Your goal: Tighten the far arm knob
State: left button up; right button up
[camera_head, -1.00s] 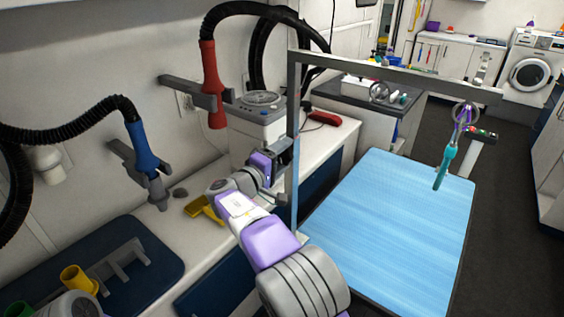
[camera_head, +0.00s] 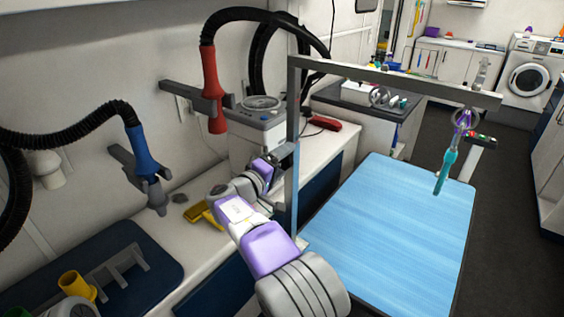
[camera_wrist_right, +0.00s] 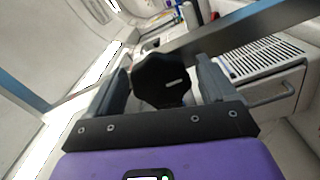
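The grooming arm is a grey frame with an upright post (camera_head: 294,95) at the left side of the blue-topped table (camera_head: 400,230) and a long bar (camera_head: 400,82) reaching right. My right gripper (camera_head: 284,154) is at the post, partly behind it in the head view. In the right wrist view, a black lobed knob (camera_wrist_right: 162,82) sits between my right gripper's two fingers (camera_wrist_right: 163,85), which close against its sides. The bar (camera_wrist_right: 240,32) runs slanted behind the knob. The knob is hidden in the head view. My left gripper is not in view.
A red dryer nozzle (camera_head: 212,90) and a blue one (camera_head: 143,150) hang on the left wall. A yellow item (camera_head: 203,214) lies on the counter near my right arm. A teal-and-purple loop (camera_head: 448,165) hangs from the bar's far end. The tabletop is clear.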

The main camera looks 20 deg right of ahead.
jog(key=shift+o, duration=0.4)
jog(key=p+v, duration=0.1)
jog(key=v, duration=0.6)
jog(key=shift+s+a, duration=0.2)
jog(key=shift+a, duration=0.05)
